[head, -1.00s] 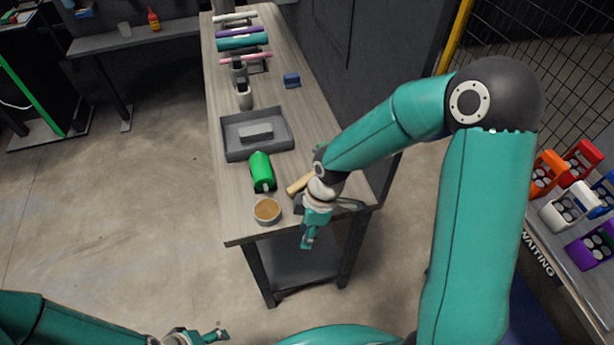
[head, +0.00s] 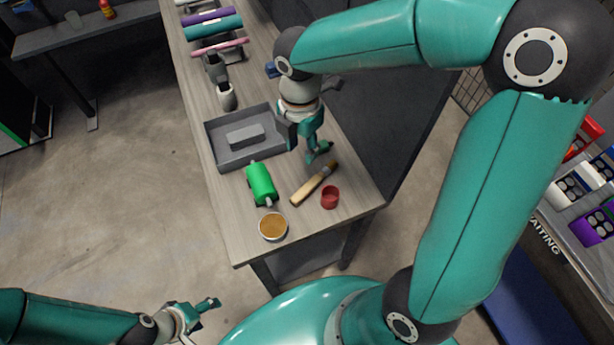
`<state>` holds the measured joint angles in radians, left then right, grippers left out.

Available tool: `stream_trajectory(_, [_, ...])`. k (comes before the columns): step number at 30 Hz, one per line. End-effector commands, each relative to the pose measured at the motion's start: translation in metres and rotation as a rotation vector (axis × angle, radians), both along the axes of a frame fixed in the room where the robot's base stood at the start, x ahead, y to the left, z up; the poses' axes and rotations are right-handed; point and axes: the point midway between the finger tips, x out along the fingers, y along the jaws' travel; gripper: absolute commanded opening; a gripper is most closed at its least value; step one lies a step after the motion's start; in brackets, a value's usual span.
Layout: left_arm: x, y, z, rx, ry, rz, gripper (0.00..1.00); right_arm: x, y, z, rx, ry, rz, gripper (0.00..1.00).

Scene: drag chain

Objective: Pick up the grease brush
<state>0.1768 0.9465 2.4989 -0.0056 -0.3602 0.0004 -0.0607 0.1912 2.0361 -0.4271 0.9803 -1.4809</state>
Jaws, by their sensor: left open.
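The grease brush (head: 308,188) lies flat on the workbench near its front right, with a pale wooden handle and a dark bristle end pointing to the back right. My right gripper (head: 318,153) points down over the bench just behind the bristle end and appears apart from the brush. Its fingers are small and seen at a slant, so its opening is unclear. My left gripper (head: 203,309) is open and empty, low at the left over the floor, well short of the bench.
A red cup (head: 330,198) stands right of the brush. A grey tray (head: 212,152) with a grey block lies behind. Rollers (head: 215,27) are further back.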

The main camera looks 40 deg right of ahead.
Motion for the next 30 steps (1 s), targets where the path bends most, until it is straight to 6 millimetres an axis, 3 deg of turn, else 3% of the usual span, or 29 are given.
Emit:
stream_trajectory(12, [0.000, 0.000, -0.004, 0.000, 0.000, 0.000, 0.66, -0.009, -0.010, -0.086, 0.001, 0.005, -0.034, 0.40])
stream_trajectory(23, [0.000, 0.000, -0.004, 0.000, 0.000, 0.000, 0.66, -0.010, -0.010, -0.114, 0.002, 0.004, -0.037, 0.40])
stream_trajectory(30, [0.000, 0.000, -0.007, 0.000, 0.000, 0.000, 0.66, -0.012, -0.008, -0.149, 0.001, 0.004, -0.038, 0.40])
